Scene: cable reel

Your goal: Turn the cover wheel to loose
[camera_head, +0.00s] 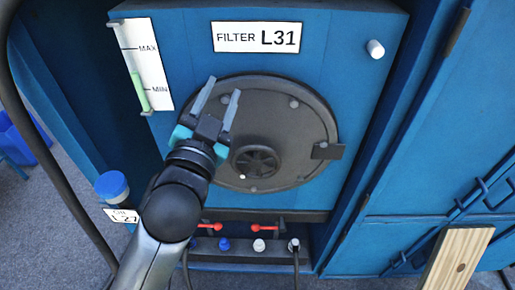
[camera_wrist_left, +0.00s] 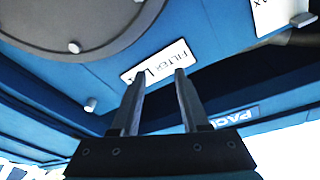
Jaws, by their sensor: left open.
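The cover wheel (camera_head: 255,161) is a small dark spoked handwheel low on the round grey cover (camera_head: 290,130) of the blue cabinet. A small pale dot shows at its lower left rim. My left gripper (camera_head: 217,90) is open and empty, up and left of the wheel, in front of the cover's upper left edge. In the left wrist view the fingers (camera_wrist_left: 158,80) point toward the FILTER label, with part of the cover (camera_wrist_left: 60,20) at the upper left. The wheel is not visible there. My right gripper is not in view.
The FILTER L31 label (camera_head: 256,37) is above the cover, with a white knob (camera_head: 375,48) to its right. A MAX/MIN gauge (camera_head: 141,65) is at left. Red levers (camera_head: 262,228) sit below. A blue-capped part (camera_head: 112,186) and a wooden board (camera_head: 458,258) flank the cabinet front.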

